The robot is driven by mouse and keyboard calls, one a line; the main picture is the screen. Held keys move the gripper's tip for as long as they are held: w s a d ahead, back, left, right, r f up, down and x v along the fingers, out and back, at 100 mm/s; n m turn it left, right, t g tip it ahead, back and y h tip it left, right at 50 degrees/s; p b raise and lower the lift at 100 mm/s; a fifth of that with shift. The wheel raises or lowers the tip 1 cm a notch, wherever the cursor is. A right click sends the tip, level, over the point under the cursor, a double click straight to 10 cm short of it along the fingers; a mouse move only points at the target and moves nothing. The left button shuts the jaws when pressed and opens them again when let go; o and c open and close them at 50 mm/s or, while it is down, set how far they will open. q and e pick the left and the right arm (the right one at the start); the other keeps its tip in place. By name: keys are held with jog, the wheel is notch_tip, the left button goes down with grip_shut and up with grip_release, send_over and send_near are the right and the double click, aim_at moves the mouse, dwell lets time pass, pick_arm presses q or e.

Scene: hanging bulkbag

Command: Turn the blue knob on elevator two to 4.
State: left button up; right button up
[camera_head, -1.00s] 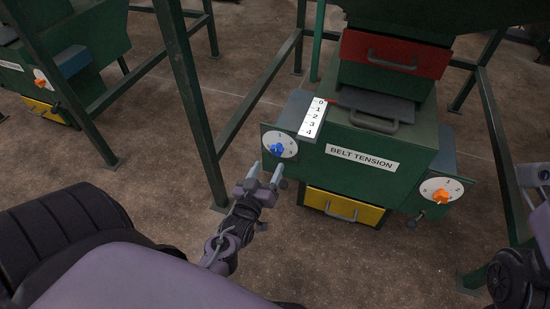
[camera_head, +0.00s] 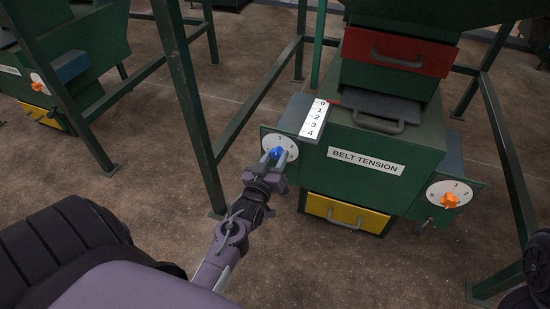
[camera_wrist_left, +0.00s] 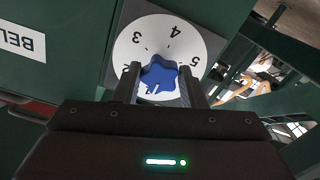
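The blue knob (camera_head: 276,153) sits on a white dial (camera_head: 291,145) on the left side of the green machine marked "BELT TENSION". My left gripper (camera_head: 274,159) is at the dial, its fingers on either side of the knob. In the left wrist view the knob (camera_wrist_left: 159,73) fills the space between the fingertips, which appear to touch it on both sides. Numbers 2, 3, 4 and 5 show around the dial (camera_wrist_left: 157,27). A white mark on the knob points down in that view, away from 4.
A white scale (camera_head: 314,119) from 0 to 4 has a red pointer near 0. An orange knob (camera_head: 450,200) is on the right dial. Red (camera_head: 398,52) and yellow (camera_head: 345,212) drawers are on the machine. A green frame post (camera_head: 186,100) stands left of my left gripper.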

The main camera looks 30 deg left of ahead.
pick_arm(q)
jog(key=c, duration=0.5)
jog(key=shift+r+p, duration=0.1)
jog(key=shift+p, duration=0.35)
